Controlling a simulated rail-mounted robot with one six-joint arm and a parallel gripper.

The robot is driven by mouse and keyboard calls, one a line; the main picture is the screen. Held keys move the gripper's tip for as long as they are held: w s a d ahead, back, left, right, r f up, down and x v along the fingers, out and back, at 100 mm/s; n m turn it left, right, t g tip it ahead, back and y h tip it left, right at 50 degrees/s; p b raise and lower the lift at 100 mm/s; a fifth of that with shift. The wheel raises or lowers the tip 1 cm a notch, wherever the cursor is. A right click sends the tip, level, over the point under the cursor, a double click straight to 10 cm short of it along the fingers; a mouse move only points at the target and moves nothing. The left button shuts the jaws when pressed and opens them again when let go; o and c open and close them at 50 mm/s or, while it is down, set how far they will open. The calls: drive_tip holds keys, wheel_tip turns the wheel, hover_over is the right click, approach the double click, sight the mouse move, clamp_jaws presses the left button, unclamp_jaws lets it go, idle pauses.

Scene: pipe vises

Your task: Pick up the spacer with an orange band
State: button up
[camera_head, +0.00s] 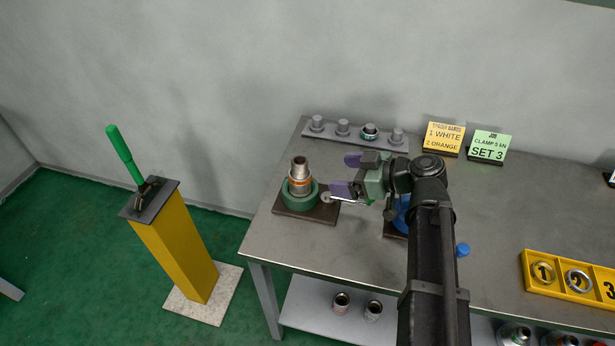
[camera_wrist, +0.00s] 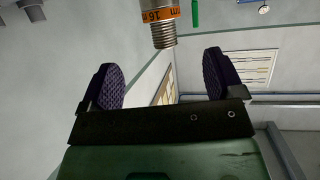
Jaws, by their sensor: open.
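A metal threaded piece with an orange band (camera_head: 300,177) stands upright in a green ring (camera_head: 287,194) on a dark base plate, near the table's left end. In the wrist view its threaded end and orange band (camera_wrist: 162,17) show at the top, beyond the fingertips. My gripper (camera_head: 345,175) is open, with its two purple fingers apart, just right of this piece in the head view. The fingers (camera_wrist: 163,80) have nothing between them in the wrist view. Whether this piece is the spacer of the task I cannot tell for sure.
Yellow (camera_head: 443,138) and green (camera_head: 487,146) signs stand at the back. A yellow numbered tray (camera_head: 570,291) holds rings at right. A green-handled lever (camera_head: 125,155) tops a yellow post at left.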

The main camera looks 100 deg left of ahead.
sight(307, 174)
drive_tip(key=b+x, duration=0.1)
drive_tip(key=x, duration=0.4)
drive_tip(key=b+x, duration=0.1)
drive_tip(key=x, duration=0.1)
drive_tip(key=b+x, duration=0.1)
drive_tip(key=x, duration=0.1)
drive_tip(key=shift+s+f+b, duration=0.25)
drive_tip(key=shift+f+b, duration=0.05)
drive_tip(key=shift+f, duration=0.05)
drive_tip(key=shift+s, duration=0.25)
drive_tip(key=shift+r, duration=0.1)
drive_tip(key=c, duration=1.2)
